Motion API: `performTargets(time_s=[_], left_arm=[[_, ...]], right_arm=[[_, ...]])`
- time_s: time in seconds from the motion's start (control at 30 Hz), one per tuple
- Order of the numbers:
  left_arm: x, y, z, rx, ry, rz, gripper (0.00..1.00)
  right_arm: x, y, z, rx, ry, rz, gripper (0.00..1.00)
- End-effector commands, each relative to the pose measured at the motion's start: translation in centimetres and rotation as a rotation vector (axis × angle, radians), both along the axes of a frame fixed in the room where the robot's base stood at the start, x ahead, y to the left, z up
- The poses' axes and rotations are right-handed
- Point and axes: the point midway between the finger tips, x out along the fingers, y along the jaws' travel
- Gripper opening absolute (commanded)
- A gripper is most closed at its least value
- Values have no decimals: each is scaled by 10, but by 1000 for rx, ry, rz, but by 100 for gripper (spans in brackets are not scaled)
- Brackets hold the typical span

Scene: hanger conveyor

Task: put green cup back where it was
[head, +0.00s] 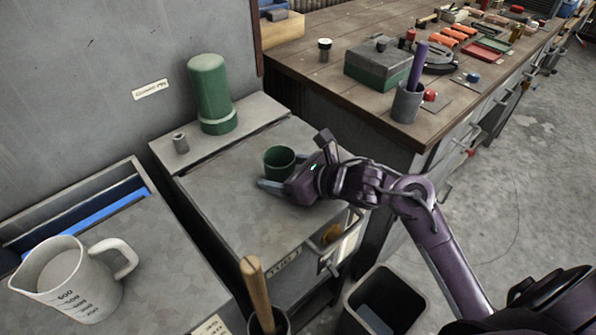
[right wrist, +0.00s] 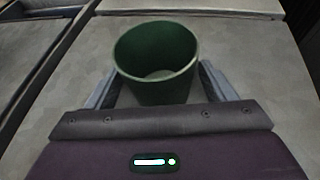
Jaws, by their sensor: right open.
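The green cup (head: 279,161) stands upright on the grey metal cabinet top (head: 235,205). It is open at the top and looks empty in the right wrist view (right wrist: 156,62). My right gripper (head: 272,182) is at the cup, low over the cabinet top. Its open fingers (right wrist: 160,88) lie one on each side of the cup, with a small gap visible on the right side. The cup's lower front is partly hidden behind the gripper body. My left gripper is not in view.
A white measuring jug (head: 75,282) stands at left. A wooden handle (head: 256,290) sticks up in front. A workbench (head: 335,88) with tools is behind right. The cabinet top's left part is clear.

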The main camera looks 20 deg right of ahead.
Motion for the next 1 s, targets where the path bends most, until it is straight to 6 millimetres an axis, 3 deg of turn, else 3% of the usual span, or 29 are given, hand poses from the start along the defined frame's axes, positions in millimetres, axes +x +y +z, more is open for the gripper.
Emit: performTargets(time_s=[0.1, 0.2, 0.37, 0.5, 0.67, 1.0], left_arm=[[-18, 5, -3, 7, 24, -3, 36], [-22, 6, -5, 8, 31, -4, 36], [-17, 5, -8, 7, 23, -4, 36], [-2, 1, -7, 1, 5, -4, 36], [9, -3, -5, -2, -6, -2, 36], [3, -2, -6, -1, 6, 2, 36]], right_arm=[[-9, -8, 5, -4, 0, -2, 76], [-27, -17, 12, -8, 0, 2, 76], [-56, -37, 26, -6, 1, -1, 76], [-75, -50, 37, -3, 2, 0, 76], [-88, -58, 44, 0, 0, 0, 76], [-93, -61, 48, 1, 1, 0, 76]])
